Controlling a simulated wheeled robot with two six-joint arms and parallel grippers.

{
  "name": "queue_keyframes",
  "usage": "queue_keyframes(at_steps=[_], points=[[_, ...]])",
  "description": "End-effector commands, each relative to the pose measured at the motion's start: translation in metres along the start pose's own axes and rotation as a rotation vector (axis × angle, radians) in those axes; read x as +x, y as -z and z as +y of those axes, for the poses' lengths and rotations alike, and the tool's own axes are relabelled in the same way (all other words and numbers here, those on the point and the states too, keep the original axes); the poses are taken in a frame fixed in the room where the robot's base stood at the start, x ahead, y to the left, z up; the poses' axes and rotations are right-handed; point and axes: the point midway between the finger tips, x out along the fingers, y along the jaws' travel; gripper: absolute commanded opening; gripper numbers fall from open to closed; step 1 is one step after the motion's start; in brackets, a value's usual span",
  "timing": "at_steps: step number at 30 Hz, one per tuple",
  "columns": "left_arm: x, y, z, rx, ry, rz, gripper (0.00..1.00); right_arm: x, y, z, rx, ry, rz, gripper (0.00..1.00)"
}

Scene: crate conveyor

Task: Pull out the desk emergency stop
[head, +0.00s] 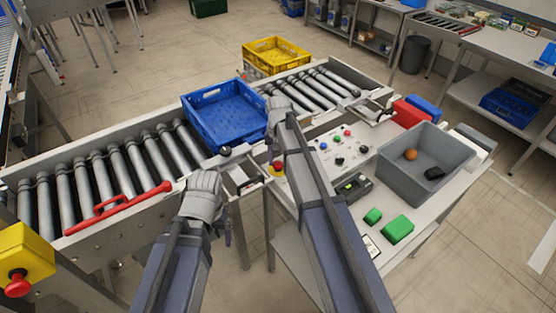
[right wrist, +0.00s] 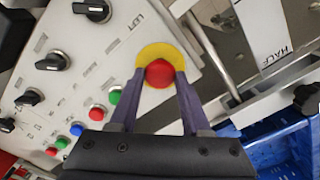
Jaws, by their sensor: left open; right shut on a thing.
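The desk emergency stop is a red button with a yellow ring (head: 277,168) on the control desk, partly hidden by my right arm in the head view. In the right wrist view the red button (right wrist: 159,73) sits between the fingertips of my right gripper (right wrist: 160,82), which is shut on it. The yellow ring shows around the button. My left gripper (head: 205,184) is open, apart from the desk, in front of the conveyor; its fingertips are hard to make out.
A blue crate (head: 190,112) stands on the roller conveyor (head: 110,165). The desk panel (head: 350,135) carries knobs and coloured buttons. A grey bin (head: 395,180) and green blocks (head: 397,229) lie to the right. Another emergency stop on a yellow box (head: 28,250) is at lower left.

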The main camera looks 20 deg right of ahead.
Motion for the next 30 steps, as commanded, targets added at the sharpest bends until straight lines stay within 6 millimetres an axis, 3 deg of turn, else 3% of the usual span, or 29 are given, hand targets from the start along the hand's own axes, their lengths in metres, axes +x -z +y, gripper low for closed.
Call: queue_keyframes(at_steps=[11,18,19,27,30], points=[[-0.015,-0.001,-0.002,0.0,0.0,0.0,0.9,-0.015,0.0,0.0,0.0,0.0,0.0,0.0],[-0.013,-0.001,-0.001,0.001,0.0,0.0,0.9,-0.013,0.0,0.0,0.0,0.0,0.0,0.0],[-0.013,-0.001,-0.001,0.001,0.0,0.0,0.9,-0.013,0.0,0.0,0.0,0.0,0.0,0.48],[-0.013,-0.001,-0.001,0.0,0.0,0.0,0.9,-0.013,0.0,0.0,0.0,0.0,0.0,0.78],[-0.013,-0.001,-0.001,0.0,0.0,0.0,0.9,-0.013,0.0,0.0,0.0,0.0,0.0,0.78]])
